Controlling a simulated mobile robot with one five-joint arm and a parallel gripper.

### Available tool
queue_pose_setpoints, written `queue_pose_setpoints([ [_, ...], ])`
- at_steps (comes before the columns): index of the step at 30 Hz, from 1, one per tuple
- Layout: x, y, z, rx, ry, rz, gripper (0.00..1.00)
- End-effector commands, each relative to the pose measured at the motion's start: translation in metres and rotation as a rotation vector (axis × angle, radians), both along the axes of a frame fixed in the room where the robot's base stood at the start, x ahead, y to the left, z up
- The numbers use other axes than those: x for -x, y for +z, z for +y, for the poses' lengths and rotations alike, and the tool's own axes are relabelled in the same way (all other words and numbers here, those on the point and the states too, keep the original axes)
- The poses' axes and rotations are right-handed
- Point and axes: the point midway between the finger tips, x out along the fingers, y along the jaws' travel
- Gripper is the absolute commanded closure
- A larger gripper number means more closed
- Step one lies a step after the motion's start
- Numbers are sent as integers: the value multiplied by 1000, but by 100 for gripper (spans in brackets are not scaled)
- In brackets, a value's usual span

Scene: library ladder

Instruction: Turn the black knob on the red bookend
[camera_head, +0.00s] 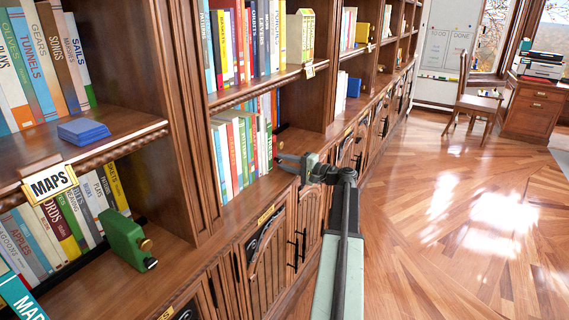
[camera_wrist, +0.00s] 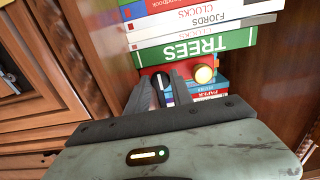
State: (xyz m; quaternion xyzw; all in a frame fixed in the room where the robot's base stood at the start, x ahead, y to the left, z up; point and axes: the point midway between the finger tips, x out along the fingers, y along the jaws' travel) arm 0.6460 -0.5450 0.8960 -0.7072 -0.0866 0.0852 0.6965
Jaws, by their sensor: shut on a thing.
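The red bookend (camera_wrist: 181,67) shows in the wrist view, below the green book marked TREES. It carries a black knob (camera_wrist: 161,81) on the left and a round brass knob (camera_wrist: 204,75) on the right. My gripper (camera_wrist: 162,77) has one finger on each side of the black knob and is shut on it. The fingers and wrist hide the lower part of the bookend. In the head view my gripper (camera_head: 289,161) reaches to the lower shelf, near the end of a row of books. I cannot make out the red bookend clearly there.
A blue block (camera_head: 83,131) lies on the shelf above. Cupboard doors (camera_head: 267,249) line the front. The wooden floor (camera_head: 460,220) to the right is clear.

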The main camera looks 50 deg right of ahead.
Motion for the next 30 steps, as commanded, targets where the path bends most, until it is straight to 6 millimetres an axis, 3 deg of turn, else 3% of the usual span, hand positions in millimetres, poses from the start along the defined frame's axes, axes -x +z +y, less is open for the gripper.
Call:
queue_pose_setpoints([
  [9, 1, -1, 0, 3, 0, 2, 100],
  [10, 1, -1, 0, 3, 0, 2, 65],
  [12, 1, -1, 0, 1, 0, 2, 53],
  [22, 1, -1, 0, -44, 0, 14, 53],
  [30, 0, 0, 0, -439, 1, 113, 53],
])
